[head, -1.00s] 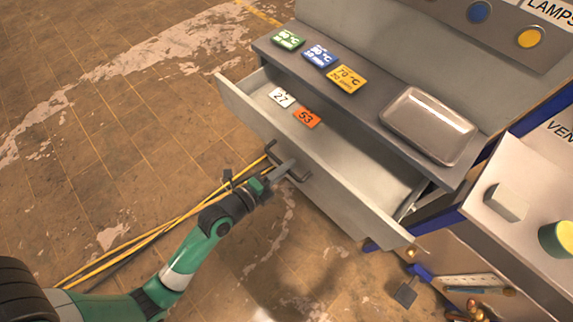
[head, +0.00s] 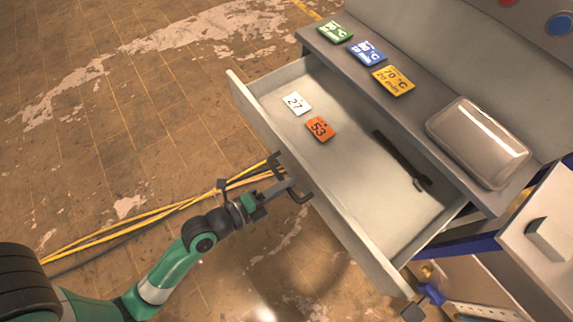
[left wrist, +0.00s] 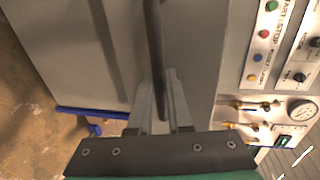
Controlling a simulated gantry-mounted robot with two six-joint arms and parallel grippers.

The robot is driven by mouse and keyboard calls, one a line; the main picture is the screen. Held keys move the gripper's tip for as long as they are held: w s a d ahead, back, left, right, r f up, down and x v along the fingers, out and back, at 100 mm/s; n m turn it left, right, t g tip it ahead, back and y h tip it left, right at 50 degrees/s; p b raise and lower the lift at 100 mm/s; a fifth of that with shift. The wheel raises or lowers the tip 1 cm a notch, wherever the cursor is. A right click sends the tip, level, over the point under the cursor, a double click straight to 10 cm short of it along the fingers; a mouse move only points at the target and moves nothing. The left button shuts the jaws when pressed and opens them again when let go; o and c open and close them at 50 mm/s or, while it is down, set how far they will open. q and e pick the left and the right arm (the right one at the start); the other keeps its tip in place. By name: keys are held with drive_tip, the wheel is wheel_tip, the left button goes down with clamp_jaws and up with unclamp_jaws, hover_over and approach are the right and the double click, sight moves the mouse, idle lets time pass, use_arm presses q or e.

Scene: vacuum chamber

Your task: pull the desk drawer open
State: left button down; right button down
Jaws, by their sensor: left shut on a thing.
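The desk drawer (head: 345,232) stands well out from the grey desk (head: 350,78) in the head view. Its inside shows a white tag 27 (head: 296,103), an orange tag 53 (head: 320,129) and a dark bar-shaped object (head: 402,160). My left gripper (head: 286,187) is at the dark handle (head: 301,197) on the drawer's front, shut on it. In the left wrist view the fingers (left wrist: 163,105) are on either side of the dark handle bar (left wrist: 153,45). My right gripper is in no view.
Green (head: 335,33), blue (head: 368,53) and yellow (head: 393,80) cards and a metal tray (head: 478,142) lie on the desk top. Yellow cables (head: 150,222) run along the floor behind my left arm. The floor left of the drawer is otherwise clear.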

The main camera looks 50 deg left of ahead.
use_arm(q)
drive_tip(key=c, duration=0.8)
unclamp_jaws()
drive_tip(key=shift+c, duration=0.2)
drive_tip(key=b+v, duration=0.1)
drive_tip(key=v, duration=1)
drive_tip(key=shift+s, duration=0.3)
